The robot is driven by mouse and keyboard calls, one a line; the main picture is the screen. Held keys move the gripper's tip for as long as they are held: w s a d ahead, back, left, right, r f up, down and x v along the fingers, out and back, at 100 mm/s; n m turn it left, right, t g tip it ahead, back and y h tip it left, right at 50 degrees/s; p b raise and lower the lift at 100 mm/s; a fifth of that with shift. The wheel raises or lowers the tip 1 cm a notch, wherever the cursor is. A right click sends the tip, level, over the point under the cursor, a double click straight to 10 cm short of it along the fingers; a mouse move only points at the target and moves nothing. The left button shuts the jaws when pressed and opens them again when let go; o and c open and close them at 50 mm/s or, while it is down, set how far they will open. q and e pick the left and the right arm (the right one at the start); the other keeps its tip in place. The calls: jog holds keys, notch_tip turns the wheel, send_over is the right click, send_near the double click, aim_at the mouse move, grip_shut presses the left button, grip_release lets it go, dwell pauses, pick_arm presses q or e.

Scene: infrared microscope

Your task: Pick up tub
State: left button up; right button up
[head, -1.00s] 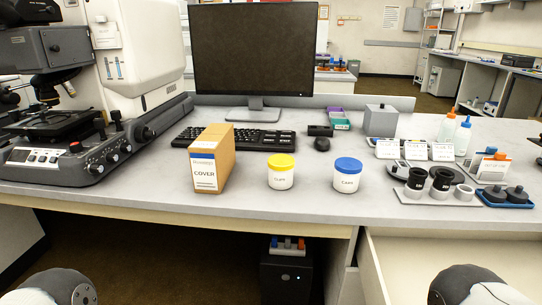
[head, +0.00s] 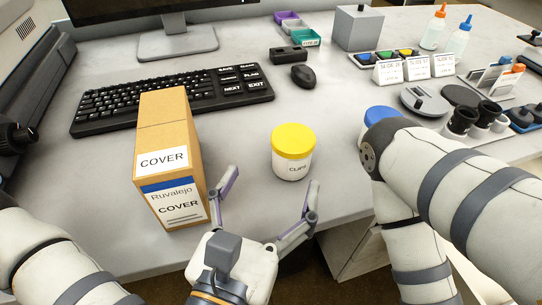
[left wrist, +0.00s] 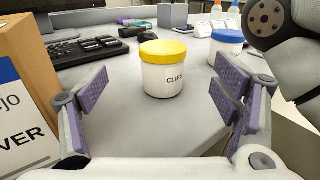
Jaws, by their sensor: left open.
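A white tub with a yellow lid, labelled CLIPS (head: 293,152), stands upright near the table's front edge; it also shows in the left wrist view (left wrist: 166,72). My left gripper (head: 270,187) is open and empty in front of it, with the tub ahead and between the lines of its two fingers, apart from them. A second tub with a blue lid (head: 381,117) is mostly hidden behind my right arm in the head view; it shows more in the left wrist view (left wrist: 226,48). My right gripper cannot be seen.
A COVER box (head: 168,160) stands close to the left finger. A keyboard (head: 170,97) and mouse (head: 304,76) lie behind the tub. Bare table lies around the yellow-lidded tub.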

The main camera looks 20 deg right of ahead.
aim_at(298, 125)
pick_arm(q)
jog(key=x, duration=1.1)
jog(key=shift+w+d+f+p, duration=0.15)
jog(key=shift+d+f+p, duration=0.15)
jog(key=shift+d+p, duration=0.1)
jog(key=c, duration=1.3)
